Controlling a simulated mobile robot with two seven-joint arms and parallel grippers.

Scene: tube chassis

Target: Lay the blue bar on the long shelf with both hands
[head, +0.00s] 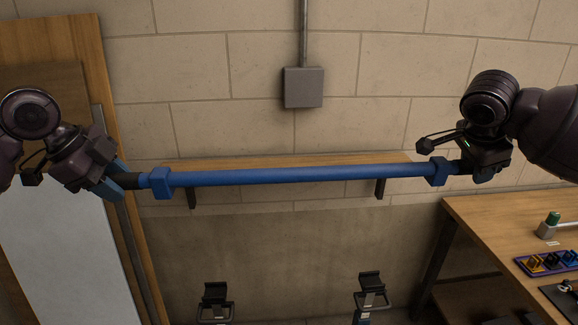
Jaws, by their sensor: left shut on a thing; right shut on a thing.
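The blue bar (300,176) spans the middle of the head view, nearly level, its right end slightly higher in the picture. It has a blue collar near each end and dark end pieces. My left gripper (124,184) is shut on its left end. My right gripper (464,168) is shut on its right end. The long wooden shelf (290,161) is fixed to the wall behind the bar, on dark brackets. The bar crosses in front of the shelf and hides part of its front. Whether they touch cannot be told.
A wooden workbench (480,215) with small parts stands at the right. Two dark stands (215,295) and (371,285) rise at the bottom. A wooden frame with a pale panel (65,250) is at the left. A grey box (303,87) is on the wall above the shelf.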

